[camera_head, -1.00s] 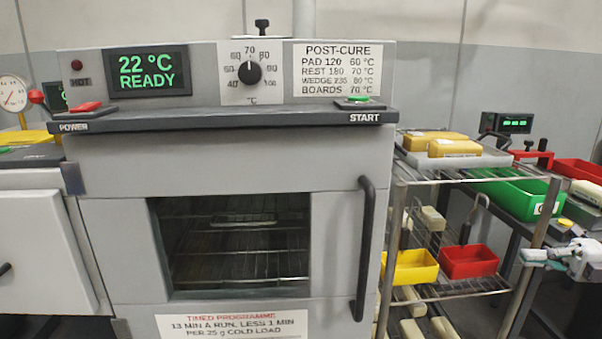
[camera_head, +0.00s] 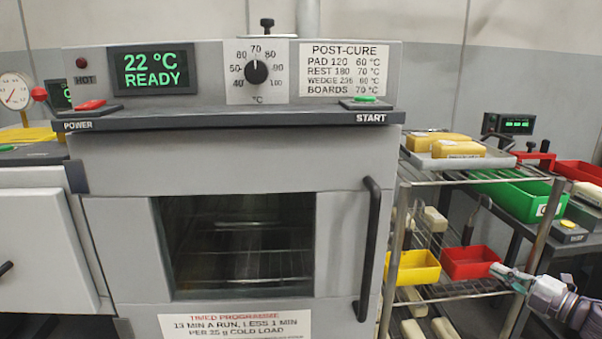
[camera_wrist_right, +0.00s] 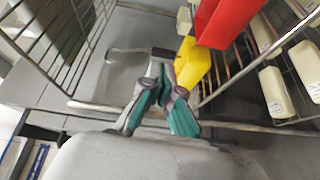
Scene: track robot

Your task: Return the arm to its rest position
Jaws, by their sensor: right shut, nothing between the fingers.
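My right gripper (camera_head: 498,270) is at the lower right of the head view, its fingertips pointing left beside the red bin (camera_head: 470,262) on the wire rack. I cannot tell whether it touches the bin. In the right wrist view the gripper (camera_wrist_right: 163,88) is shut, with nothing between its fingers. The red bin (camera_wrist_right: 227,22) and the yellow bin (camera_wrist_right: 192,62) show beyond the fingers there. My left gripper is not in view.
The grey oven (camera_head: 230,160) has its door closed, with a black handle (camera_head: 368,250); its display reads 22 °C READY. The wire rack (camera_head: 455,292) holds bins and pale blocks close to my right arm. A green bin (camera_head: 515,200) is behind it.

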